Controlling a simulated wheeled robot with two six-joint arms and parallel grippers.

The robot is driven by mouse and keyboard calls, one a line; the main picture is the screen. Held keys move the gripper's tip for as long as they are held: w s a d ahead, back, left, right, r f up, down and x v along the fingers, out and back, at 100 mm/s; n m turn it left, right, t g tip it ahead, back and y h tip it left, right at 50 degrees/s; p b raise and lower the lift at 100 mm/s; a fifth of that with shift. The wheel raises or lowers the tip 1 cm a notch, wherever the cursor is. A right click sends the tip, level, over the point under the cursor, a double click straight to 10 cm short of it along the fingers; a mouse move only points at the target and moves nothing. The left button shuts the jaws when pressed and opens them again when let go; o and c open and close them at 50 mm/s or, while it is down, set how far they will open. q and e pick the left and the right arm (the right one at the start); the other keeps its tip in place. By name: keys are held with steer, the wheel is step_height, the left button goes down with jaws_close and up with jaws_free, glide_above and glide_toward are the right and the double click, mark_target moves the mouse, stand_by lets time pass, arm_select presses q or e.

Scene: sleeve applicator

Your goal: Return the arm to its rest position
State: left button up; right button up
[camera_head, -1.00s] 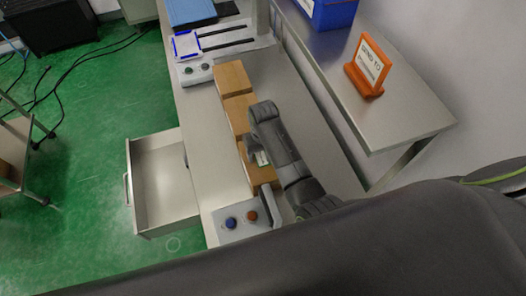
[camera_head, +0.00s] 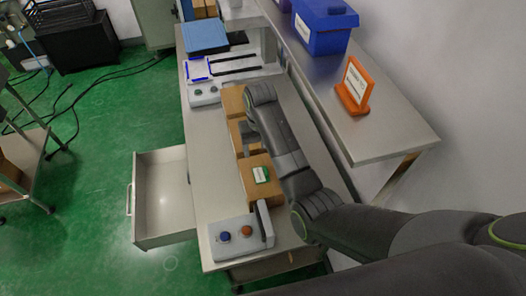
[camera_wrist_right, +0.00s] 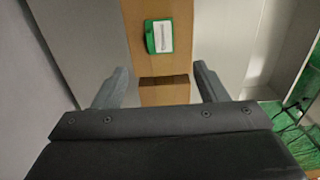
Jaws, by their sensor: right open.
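My right arm (camera_head: 290,155) reaches in from the right over the workbench (camera_head: 208,150). My right gripper (camera_wrist_right: 158,85) is open and empty, its two fingers apart in the right wrist view. In the head view it hangs mostly hidden under the wrist, above the row of boxes. The nearest brown box (camera_head: 257,188) carries a green and white label (camera_head: 262,174) on its top. In the right wrist view the label (camera_wrist_right: 158,36) lies beyond the fingertips, clear of them. My left gripper is in neither current view.
A control box (camera_head: 240,234) with blue and orange buttons is at the bench's near end. An open drawer (camera_head: 162,188) juts out left. A raised shelf (camera_head: 395,140) at right bears an orange sign (camera_head: 354,88) and a blue bin (camera_head: 322,27). A device (camera_head: 222,68) stands farther back.

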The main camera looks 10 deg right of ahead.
arm_select(q)
steer(key=shift+w, duration=0.25)
steer(key=shift+s, duration=0.15)
